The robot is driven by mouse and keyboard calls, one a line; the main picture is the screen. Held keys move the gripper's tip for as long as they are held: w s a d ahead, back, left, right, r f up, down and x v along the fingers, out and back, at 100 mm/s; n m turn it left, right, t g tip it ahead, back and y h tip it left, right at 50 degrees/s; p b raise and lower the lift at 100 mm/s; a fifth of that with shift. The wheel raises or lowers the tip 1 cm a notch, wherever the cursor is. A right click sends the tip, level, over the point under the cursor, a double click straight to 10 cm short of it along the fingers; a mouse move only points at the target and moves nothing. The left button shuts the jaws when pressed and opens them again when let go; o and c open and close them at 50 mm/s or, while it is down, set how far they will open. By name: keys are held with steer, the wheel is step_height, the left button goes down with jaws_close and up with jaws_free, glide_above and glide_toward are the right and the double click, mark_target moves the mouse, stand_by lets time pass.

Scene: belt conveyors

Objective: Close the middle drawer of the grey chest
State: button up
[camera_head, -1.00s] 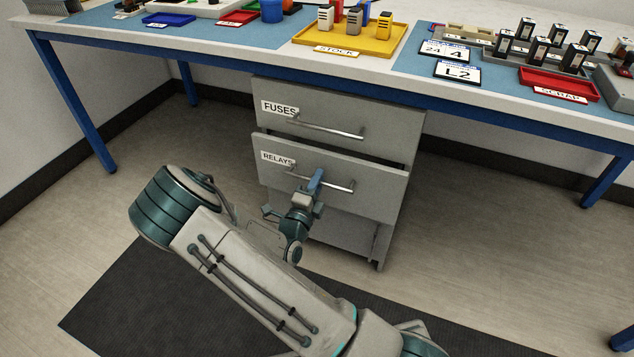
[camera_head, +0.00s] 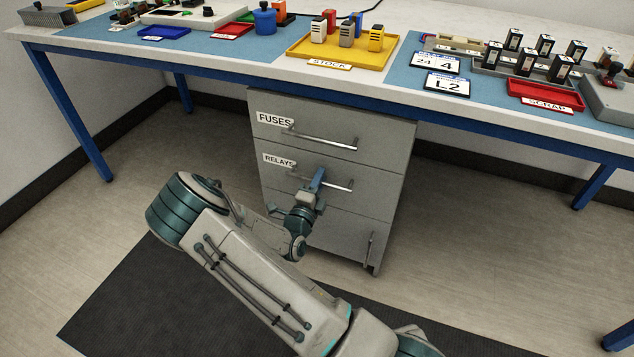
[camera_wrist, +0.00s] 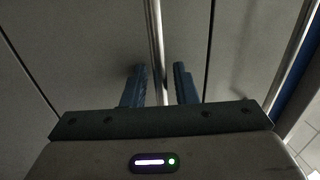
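The grey chest (camera_head: 385,215) stands under the workbench. Its middle drawer (camera_head: 375,190), labelled RELAYS, looks flush with the fronts above and below it. Its bar handle (camera_head: 340,186) is partly hidden by my gripper (camera_head: 317,180). In the wrist view, my gripper (camera_wrist: 160,75) has its two blue fingers apart, one on each side of the handle bar (camera_wrist: 155,40). Small gaps show between the fingers and the bar, so it is open around the handle.
The top drawer (camera_head: 385,130), labelled FUSES, is shut. The lower front has a vertical handle (camera_head: 368,250). The workbench (camera_head: 200,62) above carries a yellow STOCK tray (camera_head: 298,50) and a red SCRAP tray (camera_head: 545,96). A dark mat (camera_head: 130,300) lies on the floor; bare floor is left and right.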

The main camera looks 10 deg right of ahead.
steer(key=shift+s+a, duration=0.1)
steer(key=shift+a, duration=0.15)
steer(key=shift+s+a, duration=0.15)
steer(key=shift+s, duration=0.05)
steer(key=p+v, duration=0.4)
steer(key=v, duration=0.9)
steer(key=shift+f, duration=0.15)
steer(key=s+d+r+m+g+p, duration=0.4)
steer(key=r+m+g+p, duration=0.15)
steer(key=r+m, duration=0.35)
steer(key=s+d+r+m+g+p, duration=0.35)
steer(key=r+m+g, duration=0.25)
steer(key=r+m, duration=0.3)
steer(key=s+d+r+m+g+p, duration=0.35)
steer(key=r+m+g+p, duration=0.25)
steer(key=r+m, duration=0.3)
steer(key=s+a+r+m+t+y+p, duration=0.1)
steer(key=s+a+r+m+y+p, duration=0.1)
steer(key=r, duration=0.7)
steer(key=s+a+r+m+t+y+p, duration=0.1)
steer(key=s+a+r+m+y+p, duration=0.1)
steer(key=s+r+m+y+p, duration=0.2)
steer(key=s+a+r+m+t+y+p, duration=0.1)
steer(key=s+r+m+t+y+p, duration=0.1)
steer(key=r+m+y+p, duration=0.3)
step_height(320, 180, up, 10)
steer(key=m+p, duration=0.4)
steer(key=m, duration=0.5)
steer(key=shift+s+a+r+y, duration=0.2)
steer(key=shift+s+a+y, duration=0.2)
